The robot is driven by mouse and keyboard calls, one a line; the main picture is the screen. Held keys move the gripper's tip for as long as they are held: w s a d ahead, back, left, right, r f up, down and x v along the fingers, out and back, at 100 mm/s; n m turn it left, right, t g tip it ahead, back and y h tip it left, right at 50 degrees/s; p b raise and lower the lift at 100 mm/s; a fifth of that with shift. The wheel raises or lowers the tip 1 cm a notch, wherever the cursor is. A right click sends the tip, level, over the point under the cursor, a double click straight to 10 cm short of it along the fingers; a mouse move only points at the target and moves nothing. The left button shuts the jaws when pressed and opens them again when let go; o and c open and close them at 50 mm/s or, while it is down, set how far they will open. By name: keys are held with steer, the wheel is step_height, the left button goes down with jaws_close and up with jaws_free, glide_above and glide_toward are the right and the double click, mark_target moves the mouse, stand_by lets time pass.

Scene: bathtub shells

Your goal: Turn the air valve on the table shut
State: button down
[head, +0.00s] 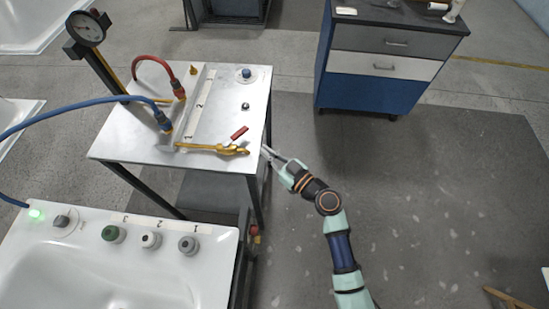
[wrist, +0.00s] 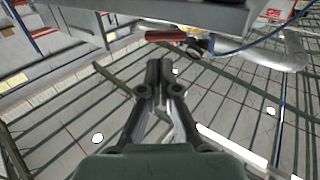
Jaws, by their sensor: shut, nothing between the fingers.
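The white-topped table (head: 222,110) stands left of my gripper. A brass valve body (head: 234,149) sits on a yellow pipe (head: 200,147) near the table's front right corner. A short red lever (head: 239,132) shows just above the valve body. In the wrist view a red bar-like piece (wrist: 172,36) lies beyond my fingertips, probably the same lever. My gripper (head: 265,152) is at the table's right edge, close to the valve. In the wrist view my gripper (wrist: 159,65) has its fingers together and holds nothing. I cannot tell whether it touches the table.
A red hose (head: 150,60) and a blue hose (head: 80,108) run to fittings on the table. A gauge (head: 86,28) stands at its back left. A white tub (head: 110,265) with knobs is in front. A blue cabinet (head: 360,92) stands behind right.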

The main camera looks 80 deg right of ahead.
mark_target(243, 134)
steer(key=x, duration=0.7)
steer(key=shift+w+d, duration=0.1)
steer(key=shift+w, duration=0.3)
steer(key=shift+f, duration=0.1)
